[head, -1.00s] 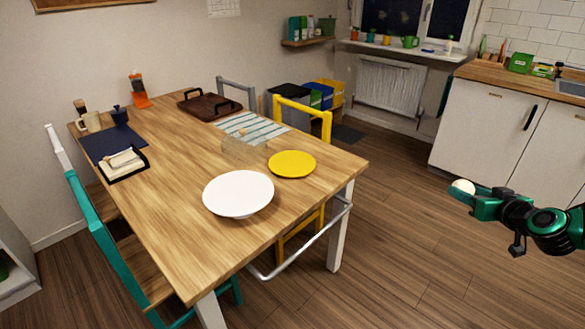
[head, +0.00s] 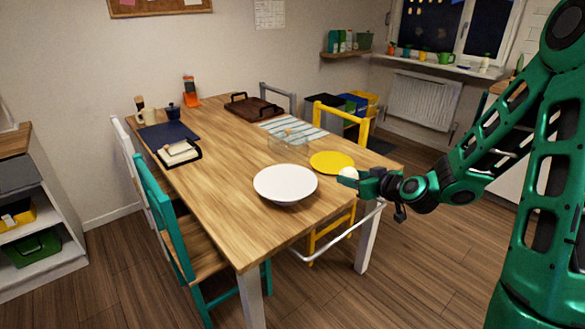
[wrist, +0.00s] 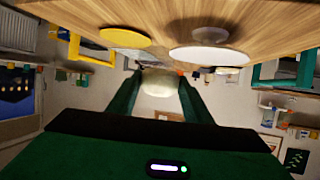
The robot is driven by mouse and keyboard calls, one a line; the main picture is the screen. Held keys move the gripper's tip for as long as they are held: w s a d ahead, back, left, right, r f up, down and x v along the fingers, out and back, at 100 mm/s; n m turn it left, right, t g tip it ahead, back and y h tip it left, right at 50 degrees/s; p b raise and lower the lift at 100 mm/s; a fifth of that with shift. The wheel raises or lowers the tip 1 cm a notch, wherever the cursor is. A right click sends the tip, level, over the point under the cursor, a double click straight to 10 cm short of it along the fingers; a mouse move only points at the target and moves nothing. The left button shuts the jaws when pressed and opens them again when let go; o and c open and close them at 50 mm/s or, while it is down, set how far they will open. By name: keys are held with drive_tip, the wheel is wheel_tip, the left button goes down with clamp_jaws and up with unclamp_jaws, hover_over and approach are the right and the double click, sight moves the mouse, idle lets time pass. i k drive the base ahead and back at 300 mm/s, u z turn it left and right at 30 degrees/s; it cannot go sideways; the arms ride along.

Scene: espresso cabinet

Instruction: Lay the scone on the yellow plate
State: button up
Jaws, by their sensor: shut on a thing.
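The yellow plate (head: 332,162) lies flat near the right edge of the wooden table, and it looks empty. It also shows in the wrist view (wrist: 125,38). My gripper (head: 358,176) is shut on a pale, rounded thing, which I take to be the scone (head: 348,173). In the wrist view the scone (wrist: 159,83) sits between the two green fingers. In the head view my gripper is at the table's right edge, just right of and nearer than the yellow plate. Its height above the table is hard to tell.
A white dish (head: 285,184) stands left of the yellow plate. A clear container (head: 289,143) stands behind, near a striped cloth (head: 294,129). A brown tray (head: 254,108) lies farther back. A yellow chair (head: 341,112) stands at the table's far side. The table's front left is bare.

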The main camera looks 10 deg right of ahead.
sight(332, 162)
drive_tip(key=u, duration=0.55)
drive_tip(key=i, duration=1)
drive_tip(key=z, duration=0.05)
